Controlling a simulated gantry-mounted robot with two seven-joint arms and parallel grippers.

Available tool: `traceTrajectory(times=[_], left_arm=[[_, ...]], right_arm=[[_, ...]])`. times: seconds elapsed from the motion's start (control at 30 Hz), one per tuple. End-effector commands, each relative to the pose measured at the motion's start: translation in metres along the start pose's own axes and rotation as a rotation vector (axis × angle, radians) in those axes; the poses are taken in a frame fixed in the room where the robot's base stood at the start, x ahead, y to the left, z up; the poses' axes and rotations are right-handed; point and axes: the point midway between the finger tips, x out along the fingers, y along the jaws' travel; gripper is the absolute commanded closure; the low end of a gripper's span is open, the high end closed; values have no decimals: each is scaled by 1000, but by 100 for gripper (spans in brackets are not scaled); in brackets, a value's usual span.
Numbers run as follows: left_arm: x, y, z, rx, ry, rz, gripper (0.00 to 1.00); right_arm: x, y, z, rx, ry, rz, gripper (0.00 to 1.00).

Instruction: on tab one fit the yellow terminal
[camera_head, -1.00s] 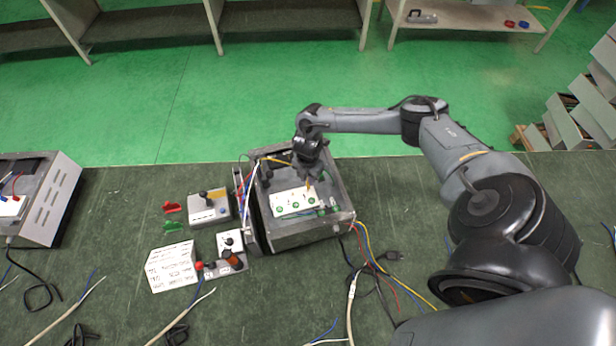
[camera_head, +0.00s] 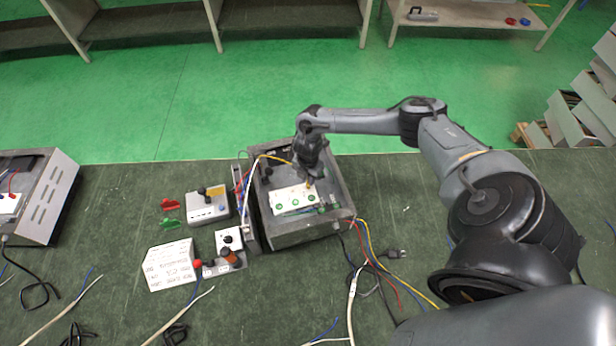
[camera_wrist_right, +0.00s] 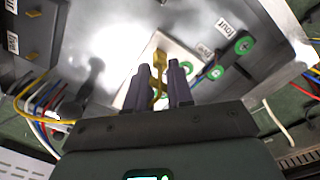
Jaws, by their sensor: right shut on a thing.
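My right gripper (camera_head: 309,181) reaches down into the open grey metal box (camera_head: 318,233), at the right end of the white terminal block (camera_head: 284,197) with green round terminals. In the right wrist view the two dark fingers (camera_wrist_right: 161,84) are shut on the yellow terminal (camera_wrist_right: 159,63), which stands between their tips over the white block (camera_wrist_right: 189,56). I cannot tell whether the terminal touches a tab. Tab one is not clearly made out; the fingers cover part of the block. My left gripper is not in view.
A grey switch box (camera_head: 207,212), a paper note (camera_head: 170,267) and a small white knob unit (camera_head: 229,241) stand left of the box. Bench space right of the box is mostly clear.

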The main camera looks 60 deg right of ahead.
Motion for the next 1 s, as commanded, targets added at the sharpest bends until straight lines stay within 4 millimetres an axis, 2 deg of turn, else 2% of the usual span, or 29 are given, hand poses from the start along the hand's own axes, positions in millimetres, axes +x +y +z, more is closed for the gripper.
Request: traceTrajectory(times=[0.03,0.2,0.23,0.63,0.77,1.0], left_arm=[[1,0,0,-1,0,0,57],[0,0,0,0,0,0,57],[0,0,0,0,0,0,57],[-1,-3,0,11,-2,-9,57],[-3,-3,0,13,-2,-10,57],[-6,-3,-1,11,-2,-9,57]], right_arm=[[1,0,0,0,0,0,77],[0,0,0,0,0,0,51],[0,0,0,0,0,0,49],[-6,0,0,1,0,1,49],[-22,1,1,0,0,2,49],[-64,1,0,-1,0,3,49]])
